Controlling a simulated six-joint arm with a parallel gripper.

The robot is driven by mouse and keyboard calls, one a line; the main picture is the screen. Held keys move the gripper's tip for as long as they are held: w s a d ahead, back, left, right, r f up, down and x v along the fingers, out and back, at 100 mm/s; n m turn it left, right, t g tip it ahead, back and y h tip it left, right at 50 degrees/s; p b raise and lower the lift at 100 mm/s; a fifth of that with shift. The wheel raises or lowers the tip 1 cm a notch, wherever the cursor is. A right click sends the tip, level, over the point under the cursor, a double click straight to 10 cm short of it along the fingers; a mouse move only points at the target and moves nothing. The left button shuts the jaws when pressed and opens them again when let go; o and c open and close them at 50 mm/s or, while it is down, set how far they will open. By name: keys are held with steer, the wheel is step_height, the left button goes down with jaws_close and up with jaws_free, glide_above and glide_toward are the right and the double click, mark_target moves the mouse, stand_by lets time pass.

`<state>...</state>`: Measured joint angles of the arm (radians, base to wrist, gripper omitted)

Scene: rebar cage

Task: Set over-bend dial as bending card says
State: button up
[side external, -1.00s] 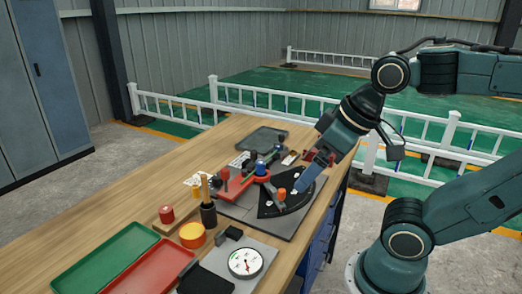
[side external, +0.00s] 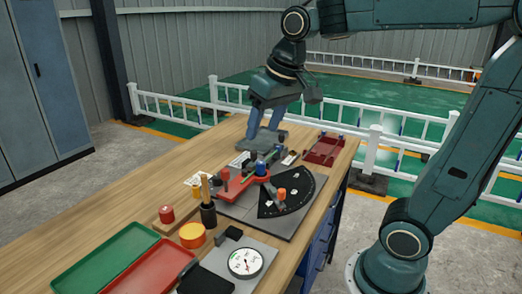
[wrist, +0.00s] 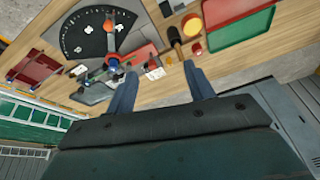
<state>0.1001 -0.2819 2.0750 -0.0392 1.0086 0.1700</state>
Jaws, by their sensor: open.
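My gripper (side external: 266,136) is open and empty, pointing down over the far part of the bench, above or beside the dark grey tray (side external: 272,145). Its two blue fingers also show wide apart in the wrist view (wrist: 160,90). A round white dial (side external: 245,262) with a pointer stands at the near end. A black fan-shaped plate (side external: 300,190) with white marks and an orange knob (side external: 281,194) is on the bender base. White cards lie near the bender, one (side external: 238,160) left of it and a small one (side external: 290,158) behind it. Their writing is unreadable.
A red bender arm (side external: 235,186) with a blue-topped post (side external: 260,168) is mid-bench. A dark red tray (side external: 324,149) is at the back right. Green (side external: 105,257) and red (side external: 148,274) trays, a yellow tin (side external: 192,235) and a wooden-handled tool (side external: 206,205) crowd the near side.

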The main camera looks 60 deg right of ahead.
steer(key=w+d+m+g, duration=0.1)
steer(key=w+d+m, duration=0.15)
steer(key=w, duration=0.55)
steer(key=m+g, duration=0.2)
steer(key=m, duration=0.1)
glide_above(217, 177)
step_height(217, 177, down, 13)
steer(key=shift+s+d+f+g+y, duration=0.2)
steer(key=shift+d+f+g+y, duration=0.1)
steer(key=shift+d+f, duration=0.15)
steer(key=shift+f, duration=0.15)
steer(key=shift+w+a+f, duration=0.1)
steer(key=shift+a+f, duration=0.05)
steer(key=shift+f, duration=3.25)
steer(key=shift+w+a+f, duration=0.1)
steer(key=shift+a+f, duration=0.05)
steer(key=shift+f, duration=3.25)
steer(key=c, duration=1)
